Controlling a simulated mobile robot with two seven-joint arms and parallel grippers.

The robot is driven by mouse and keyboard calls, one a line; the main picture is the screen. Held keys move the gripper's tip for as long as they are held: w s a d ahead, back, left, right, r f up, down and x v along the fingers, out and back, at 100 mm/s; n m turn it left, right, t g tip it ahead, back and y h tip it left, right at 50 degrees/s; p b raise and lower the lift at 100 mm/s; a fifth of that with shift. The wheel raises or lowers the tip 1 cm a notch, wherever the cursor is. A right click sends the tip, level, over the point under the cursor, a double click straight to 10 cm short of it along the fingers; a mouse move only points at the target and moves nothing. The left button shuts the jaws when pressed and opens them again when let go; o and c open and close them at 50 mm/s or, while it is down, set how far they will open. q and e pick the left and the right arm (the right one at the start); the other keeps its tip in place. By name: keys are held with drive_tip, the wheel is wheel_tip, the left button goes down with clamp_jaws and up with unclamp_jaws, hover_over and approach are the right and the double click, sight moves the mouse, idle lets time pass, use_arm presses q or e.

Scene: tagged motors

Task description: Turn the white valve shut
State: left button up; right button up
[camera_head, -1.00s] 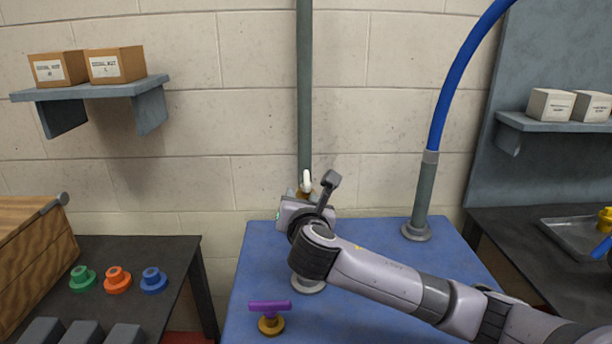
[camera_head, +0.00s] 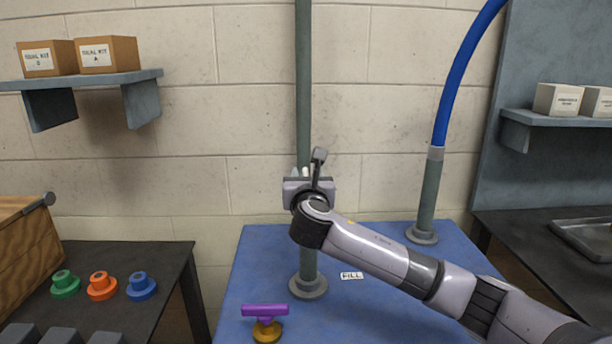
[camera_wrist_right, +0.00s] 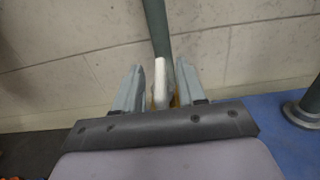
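The white valve handle (camera_wrist_right: 160,84) stands upright between the two fingers of my right gripper (camera_wrist_right: 158,88) in the wrist view. The fingers are apart, with a gap on each side of the handle. In the head view my right gripper (camera_head: 304,173) is in front of the green-grey vertical pipe (camera_head: 304,80). Only a small white bit of the handle (camera_head: 306,172) shows there. The valve body is mostly hidden behind my wrist. A little yellow shows beside the handle in the wrist view. My left gripper is not in view.
The pipe's flange (camera_head: 308,287) stands on the blue table (camera_head: 262,250) beside a FILL label (camera_head: 352,276). A purple-handled valve (camera_head: 265,311) is at the front. A blue hose (camera_head: 458,75) joins a second pipe (camera_head: 428,195) at right. My right arm crosses the table's right part.

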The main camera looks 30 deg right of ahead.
drive_tip(key=shift+x, duration=0.95)
clamp_jaws()
